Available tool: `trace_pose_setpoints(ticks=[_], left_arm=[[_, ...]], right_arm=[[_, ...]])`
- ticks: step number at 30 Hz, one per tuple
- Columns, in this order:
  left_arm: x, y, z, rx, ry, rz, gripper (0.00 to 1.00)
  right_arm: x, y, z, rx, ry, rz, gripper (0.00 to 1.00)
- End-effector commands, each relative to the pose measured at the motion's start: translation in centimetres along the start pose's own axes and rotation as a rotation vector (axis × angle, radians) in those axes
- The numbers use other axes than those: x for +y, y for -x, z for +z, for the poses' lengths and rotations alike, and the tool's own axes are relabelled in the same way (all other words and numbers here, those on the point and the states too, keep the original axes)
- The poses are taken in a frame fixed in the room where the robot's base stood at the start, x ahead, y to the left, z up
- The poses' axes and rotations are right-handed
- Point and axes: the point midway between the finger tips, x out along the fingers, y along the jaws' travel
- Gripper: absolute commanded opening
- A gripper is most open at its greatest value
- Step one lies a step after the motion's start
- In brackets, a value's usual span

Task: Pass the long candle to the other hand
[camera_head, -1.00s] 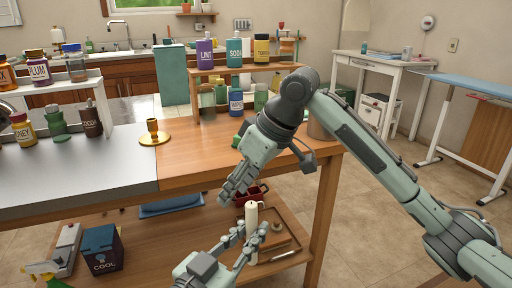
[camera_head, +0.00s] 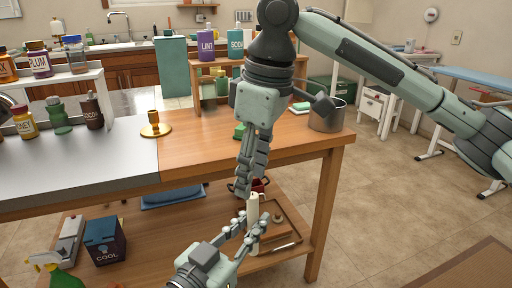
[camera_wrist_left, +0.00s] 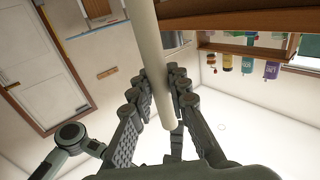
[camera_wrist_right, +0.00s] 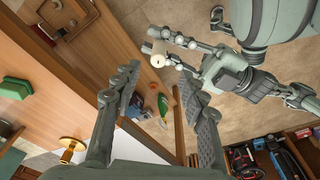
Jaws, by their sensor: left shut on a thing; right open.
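The long candle (camera_head: 253,212) is a cream-white stick held upright in front of the table. My left gripper (camera_head: 246,236) is shut on the candle, with its top sticking up above the fingers. In the left wrist view the candle (camera_wrist_left: 150,50) runs between the left fingers. My right gripper (camera_head: 243,190) points down just above the candle's top and a little left of it, apart or nearly so; the gap is hard to judge. In the right wrist view the right gripper (camera_wrist_right: 158,98) is open and empty, with the candle's end (camera_wrist_right: 157,60) beyond its fingertips.
The wooden table (camera_head: 205,152) is close behind both grippers. A brass candle holder (camera_head: 155,127) and a grey pot (camera_head: 326,117) stand on it. The floor to the right is open.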

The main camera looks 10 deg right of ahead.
Motion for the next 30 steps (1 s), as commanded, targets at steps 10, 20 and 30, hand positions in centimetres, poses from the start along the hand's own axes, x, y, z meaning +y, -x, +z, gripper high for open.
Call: trace_pose_setpoints(ticks=[10,20,30], left_arm=[[0.0,0.0,0.0,0.001,0.000,0.000,0.00],[0.0,0.0,0.0,0.001,0.000,0.000,0.00],[0.0,0.0,0.0,0.000,0.000,0.000,0.00]], right_arm=[[0.0,-5.2,0.0,0.000,-0.001,-0.002,0.43],[0.0,-6.0,0.0,0.001,0.000,0.000,0.43],[0.0,-6.0,0.0,0.001,0.000,0.000,0.12]])
